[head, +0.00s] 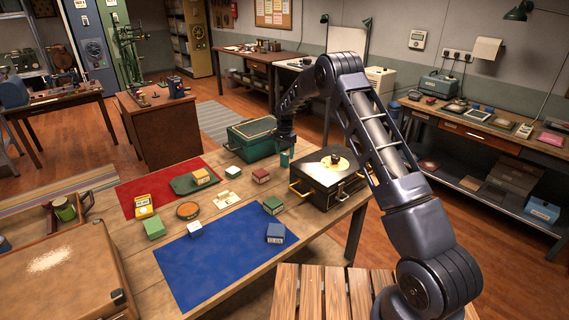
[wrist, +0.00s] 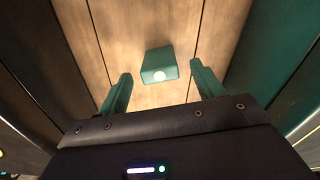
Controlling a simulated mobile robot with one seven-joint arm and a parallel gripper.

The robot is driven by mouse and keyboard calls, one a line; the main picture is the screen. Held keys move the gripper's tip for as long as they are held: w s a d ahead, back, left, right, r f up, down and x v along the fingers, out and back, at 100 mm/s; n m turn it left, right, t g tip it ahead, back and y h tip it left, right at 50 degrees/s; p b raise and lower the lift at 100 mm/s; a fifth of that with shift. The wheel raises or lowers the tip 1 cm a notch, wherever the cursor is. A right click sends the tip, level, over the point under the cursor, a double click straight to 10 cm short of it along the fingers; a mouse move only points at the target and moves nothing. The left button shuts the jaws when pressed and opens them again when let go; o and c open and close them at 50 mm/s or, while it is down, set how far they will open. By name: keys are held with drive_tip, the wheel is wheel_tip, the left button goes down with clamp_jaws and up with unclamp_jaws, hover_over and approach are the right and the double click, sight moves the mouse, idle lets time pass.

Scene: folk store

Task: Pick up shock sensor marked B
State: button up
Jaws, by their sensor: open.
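My gripper (head: 286,158) points down over the wooden table, between the green case and the black case in the head view. Its two green fingers show in the wrist view and are apart, with nothing clamped. A small teal block (wrist: 153,58) with a pale round spot lies on the wood, ahead of and between the fingertips. No letter can be read on it. In the head view, several small boxes lie to the left of my gripper, among them a red one (head: 261,176), a green one (head: 153,228) and a blue-grey one (head: 275,234). I cannot tell which is marked B.
The green case (head: 252,143) and the black case (head: 322,190) stand close to either side of my gripper. A blue mat (head: 220,262) and a red mat (head: 150,185) lie on the table. A brown case (head: 75,275) is at the front left.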

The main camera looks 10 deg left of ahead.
sight(284, 166)
drive_tip(key=shift+f, duration=2.65)
drive_tip(key=c, duration=1.1)
